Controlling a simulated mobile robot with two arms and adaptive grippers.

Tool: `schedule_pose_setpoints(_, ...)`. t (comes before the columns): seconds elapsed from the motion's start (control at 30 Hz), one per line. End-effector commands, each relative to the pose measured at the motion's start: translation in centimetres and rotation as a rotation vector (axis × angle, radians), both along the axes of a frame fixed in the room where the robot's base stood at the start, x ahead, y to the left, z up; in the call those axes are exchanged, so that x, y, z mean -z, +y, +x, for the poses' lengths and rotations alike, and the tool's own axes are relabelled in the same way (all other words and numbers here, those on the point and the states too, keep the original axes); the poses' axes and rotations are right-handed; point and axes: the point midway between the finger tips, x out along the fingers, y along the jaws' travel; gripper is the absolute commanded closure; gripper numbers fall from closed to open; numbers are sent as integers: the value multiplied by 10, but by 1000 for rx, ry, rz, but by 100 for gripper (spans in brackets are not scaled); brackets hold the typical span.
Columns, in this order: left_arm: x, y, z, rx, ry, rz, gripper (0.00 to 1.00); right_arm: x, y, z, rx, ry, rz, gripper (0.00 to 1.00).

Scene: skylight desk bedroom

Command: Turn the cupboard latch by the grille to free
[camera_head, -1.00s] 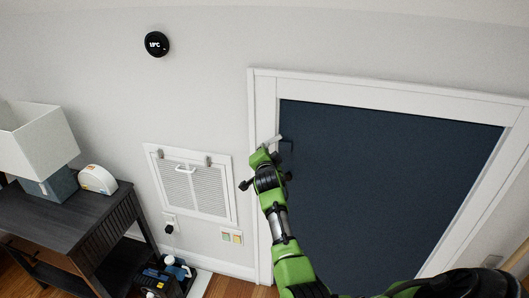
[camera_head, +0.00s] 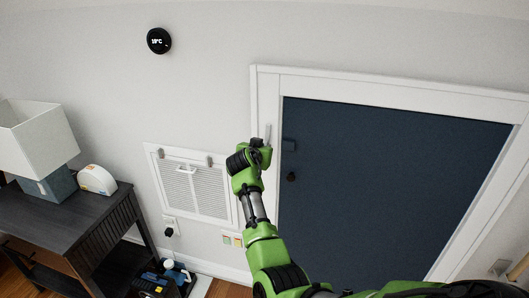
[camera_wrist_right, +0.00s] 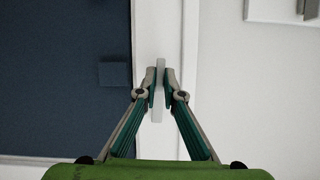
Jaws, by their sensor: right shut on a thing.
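The cupboard door (camera_head: 390,190) is a dark blue panel in a white frame, and it looks closed. The latch (camera_head: 268,131) is a small pale bar on the left upright of the frame, standing about upright. In the right wrist view the latch (camera_wrist_right: 159,112) lies along the white frame, apart from the door panel. My right gripper (camera_head: 262,143) is at the latch, with its fingertips (camera_wrist_right: 160,84) shut on the bar from both sides. A dark block (camera_wrist_right: 112,74) sits on the door edge beside it, not covered by the latch. My left gripper is not in view.
A white grille (camera_head: 195,187) is in the wall left of the door. A dark round knob (camera_head: 291,177) is on the door. A dark side table (camera_head: 70,225) with a lamp (camera_head: 35,140) stands at the left. A black thermostat (camera_head: 159,41) is higher on the wall.

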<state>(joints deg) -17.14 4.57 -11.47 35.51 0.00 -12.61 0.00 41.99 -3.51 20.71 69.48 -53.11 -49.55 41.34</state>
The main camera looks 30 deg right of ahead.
Motion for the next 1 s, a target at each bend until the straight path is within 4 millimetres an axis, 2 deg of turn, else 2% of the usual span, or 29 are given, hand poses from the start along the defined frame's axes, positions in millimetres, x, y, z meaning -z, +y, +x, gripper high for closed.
schedule_pose_setpoints(0.73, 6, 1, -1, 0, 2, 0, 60, -5, -1, 2, -1, 55, -61, 100)
schedule_pose_setpoints(0.77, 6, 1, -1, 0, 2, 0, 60, -5, -2, 2, -1, 55, -61, 84)
schedule_pose_setpoints(0.8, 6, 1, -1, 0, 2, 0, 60, -5, -1, 2, -1, 55, -61, 75)
schedule_pose_setpoints(1.0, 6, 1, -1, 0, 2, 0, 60, -3, -1, 1, -1, 58, -57, 75)
